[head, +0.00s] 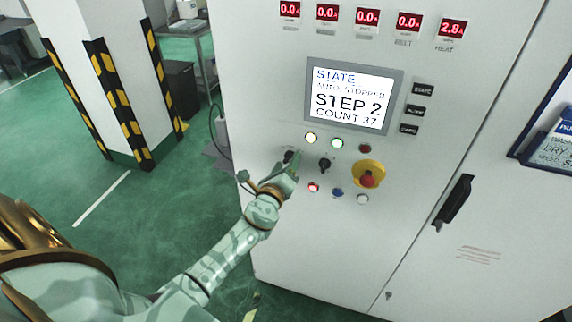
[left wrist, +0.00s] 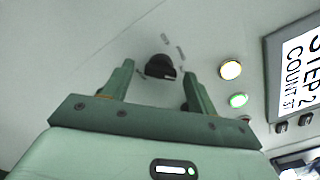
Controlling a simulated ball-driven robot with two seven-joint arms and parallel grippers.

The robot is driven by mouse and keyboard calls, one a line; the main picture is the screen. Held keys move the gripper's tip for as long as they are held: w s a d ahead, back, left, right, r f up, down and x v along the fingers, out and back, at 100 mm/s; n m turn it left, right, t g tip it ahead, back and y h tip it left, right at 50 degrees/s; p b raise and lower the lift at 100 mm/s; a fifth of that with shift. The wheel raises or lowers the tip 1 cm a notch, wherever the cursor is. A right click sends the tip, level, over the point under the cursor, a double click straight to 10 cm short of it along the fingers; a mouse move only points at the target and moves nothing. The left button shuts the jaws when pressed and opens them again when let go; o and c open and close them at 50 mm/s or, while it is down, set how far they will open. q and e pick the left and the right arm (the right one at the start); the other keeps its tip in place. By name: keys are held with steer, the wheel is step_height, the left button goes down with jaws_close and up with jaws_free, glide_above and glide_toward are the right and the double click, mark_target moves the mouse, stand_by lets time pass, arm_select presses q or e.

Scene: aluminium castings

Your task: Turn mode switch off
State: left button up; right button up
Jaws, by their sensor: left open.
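A black rotary switch (head: 288,156) sits on the white cabinet's control panel, partly hidden by my left gripper (head: 291,168). A second black rotary switch (head: 324,164) is just to its right. The labels are too small to read, so I cannot tell which is the mode switch. In the left wrist view a black knob (left wrist: 161,66) shows between the fingertips of my left gripper (left wrist: 158,71). The gripper is open, with a gap on both sides of the knob. My right gripper is not in view.
The screen (head: 349,96) reads auto stopped, step 2, count 37. A red emergency button on a yellow base (head: 368,176) and lit buttons (head: 311,138) surround the switches. A black door handle (head: 455,202) is lower right. Green floor (head: 130,215) is open left of the cabinet.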

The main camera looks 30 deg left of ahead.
arm_select(q)
steer(key=shift+c, duration=0.4)
steer(key=c, duration=0.9)
steer(key=shift+n+b, duration=0.3)
steer(key=n+b, duration=0.2)
steer(key=n, duration=1)
steer(key=shift+b, duration=0.4)
steer(key=n+p, duration=0.1)
steer(key=n, duration=0.4)
steer(key=shift+f, duration=0.1)
